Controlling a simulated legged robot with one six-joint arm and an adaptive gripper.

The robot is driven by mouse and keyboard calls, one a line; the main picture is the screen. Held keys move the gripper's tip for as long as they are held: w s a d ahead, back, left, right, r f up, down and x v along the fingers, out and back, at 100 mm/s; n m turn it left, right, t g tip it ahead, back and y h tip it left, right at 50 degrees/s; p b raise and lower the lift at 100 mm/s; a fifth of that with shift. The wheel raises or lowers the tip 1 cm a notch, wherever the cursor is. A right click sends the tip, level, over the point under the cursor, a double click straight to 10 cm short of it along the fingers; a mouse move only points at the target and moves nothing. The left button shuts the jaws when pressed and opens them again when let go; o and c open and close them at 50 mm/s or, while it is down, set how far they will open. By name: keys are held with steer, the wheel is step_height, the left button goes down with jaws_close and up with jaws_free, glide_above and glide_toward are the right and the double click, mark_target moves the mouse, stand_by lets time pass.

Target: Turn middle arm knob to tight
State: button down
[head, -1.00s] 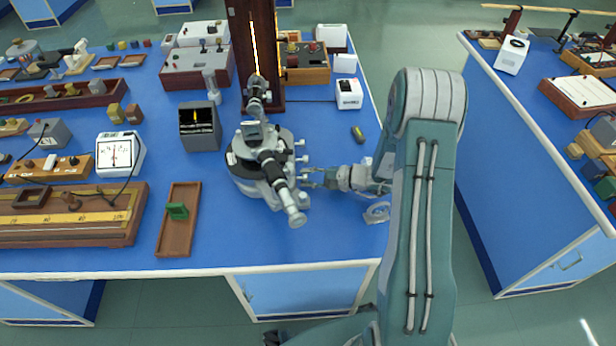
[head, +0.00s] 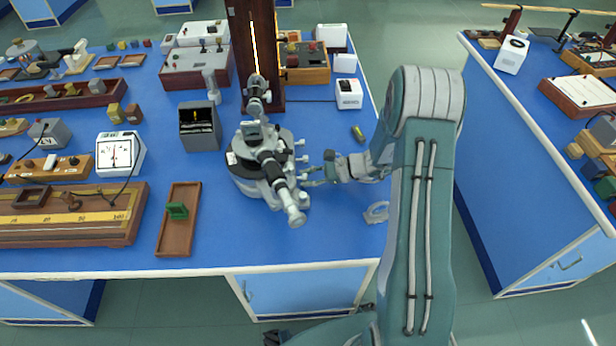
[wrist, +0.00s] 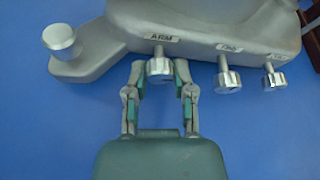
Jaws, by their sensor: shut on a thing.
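The spectrometer (head: 262,165) stands on the blue bench, a grey round base with a telescope tube pointing toward the front. In the wrist view, a silver knob (wrist: 160,68) sticks out of its base under a label reading "ARM". My gripper (wrist: 161,75) is shut on this knob, one finger on each side. In the head view my gripper (head: 308,178) reaches the base's right side from the right. Two more silver knobs, the nearer (wrist: 228,80) and the farther (wrist: 274,78), lie to the right; their labels are too blurred to read surely.
A larger knob (wrist: 60,38) sits on the base's left arm. A brown tray (head: 179,235) is at left. The bench around my gripper is mostly clear.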

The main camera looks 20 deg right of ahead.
stand_by(0.5)
steer(key=c, duration=0.7)
jaws_free()
steer(key=shift+c, duration=0.2)
steer(key=v, duration=1.2)
steer(key=shift+w, duration=0.15)
